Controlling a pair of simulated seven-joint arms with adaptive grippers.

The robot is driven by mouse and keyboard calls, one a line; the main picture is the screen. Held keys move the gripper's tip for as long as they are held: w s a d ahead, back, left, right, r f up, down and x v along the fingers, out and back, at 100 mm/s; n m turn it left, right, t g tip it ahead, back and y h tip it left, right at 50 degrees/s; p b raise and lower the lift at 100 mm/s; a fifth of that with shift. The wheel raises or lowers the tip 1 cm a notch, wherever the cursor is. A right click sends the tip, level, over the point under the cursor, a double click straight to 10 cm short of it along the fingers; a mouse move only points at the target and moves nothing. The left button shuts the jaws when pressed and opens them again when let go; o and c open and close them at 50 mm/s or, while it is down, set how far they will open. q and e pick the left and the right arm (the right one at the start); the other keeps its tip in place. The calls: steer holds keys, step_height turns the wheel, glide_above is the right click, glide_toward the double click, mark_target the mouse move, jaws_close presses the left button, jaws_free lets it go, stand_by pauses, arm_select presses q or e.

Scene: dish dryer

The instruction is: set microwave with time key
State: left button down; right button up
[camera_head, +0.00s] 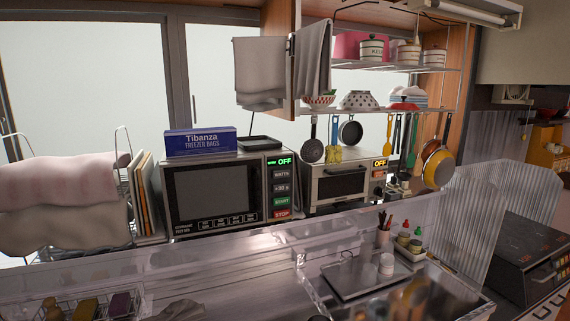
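The microwave (215,188) stands on the counter left of centre, with its dark-windowed door shut. Its display (285,161) reads OFF in green. Below the display is a column of keys: a grey watts key (281,174), a grey time key (281,188) that seems to read +30 s, a green start key (281,201) and a red stop key (281,213). Nothing covers the key column. Neither of my grippers can be made out in the head view.
A freezer bag box (200,142) and a dark tray (260,143) lie on the microwave. A toaster oven (340,185) with an orange OFF display stands to its right. Boards (146,195) stand to its left. A clear raised edge (230,240) runs in front. Pans hang at right.

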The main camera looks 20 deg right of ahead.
steer(key=shift+o, duration=0.2)
jaws_close()
steer(key=c, duration=0.6)
jaws_free()
